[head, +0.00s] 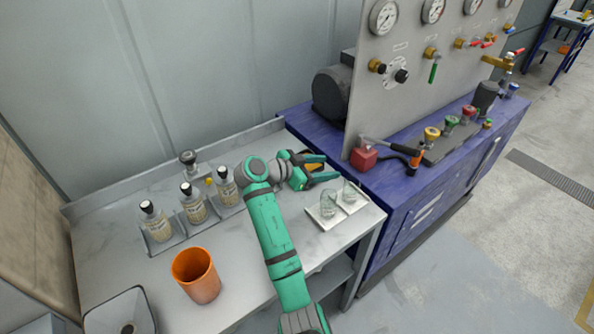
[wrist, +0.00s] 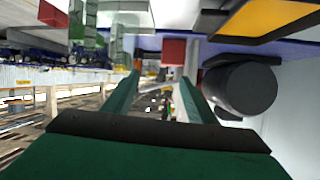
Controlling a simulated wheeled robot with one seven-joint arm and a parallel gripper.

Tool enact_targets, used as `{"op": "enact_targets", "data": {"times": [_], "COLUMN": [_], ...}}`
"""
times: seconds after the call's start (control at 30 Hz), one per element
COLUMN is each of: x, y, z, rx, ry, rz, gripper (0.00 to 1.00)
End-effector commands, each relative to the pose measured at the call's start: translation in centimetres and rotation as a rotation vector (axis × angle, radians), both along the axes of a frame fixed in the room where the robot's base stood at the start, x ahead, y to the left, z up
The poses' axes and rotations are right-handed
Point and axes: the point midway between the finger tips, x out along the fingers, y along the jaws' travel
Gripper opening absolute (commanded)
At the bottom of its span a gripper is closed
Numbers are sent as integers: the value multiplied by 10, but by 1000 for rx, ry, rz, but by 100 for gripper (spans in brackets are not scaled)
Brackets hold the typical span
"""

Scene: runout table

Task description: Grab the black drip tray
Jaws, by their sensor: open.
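My gripper (head: 330,167) is open and empty over the back right of the grey table, its fingers pointing right. In the wrist view its two fingers (wrist: 158,80) stand apart. A dark-edged thing with an orange-yellow face (head: 313,167) lies below the fingers, partly hidden by them. It also shows in the wrist view (wrist: 262,16), off to one side of the fingers and cut by the frame edge. A flat dark tray-like slab (head: 448,146) lies on the blue bench, beyond my gripper. I cannot tell for certain which of these two is the black drip tray.
Two glasses stand on white trays (head: 323,216) close to my gripper. Several bottles stand in holders at the left, near an orange cup (head: 196,276).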

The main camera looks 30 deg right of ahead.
Motion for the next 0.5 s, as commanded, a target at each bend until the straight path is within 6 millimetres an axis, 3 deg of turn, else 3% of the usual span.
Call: {"op": "enact_targets", "data": {"times": [0.1, 0.2, 0.33, 0.5], "x": [33, 48, 55, 57], "y": [47, 73, 86, 74], "z": [-28, -44, -55, -61], "rx": [7, 9, 11, 11], "ry": [39, 60, 72, 73], "rz": [62, 94, 109, 112], "gripper": [52, 52, 52, 52]}}
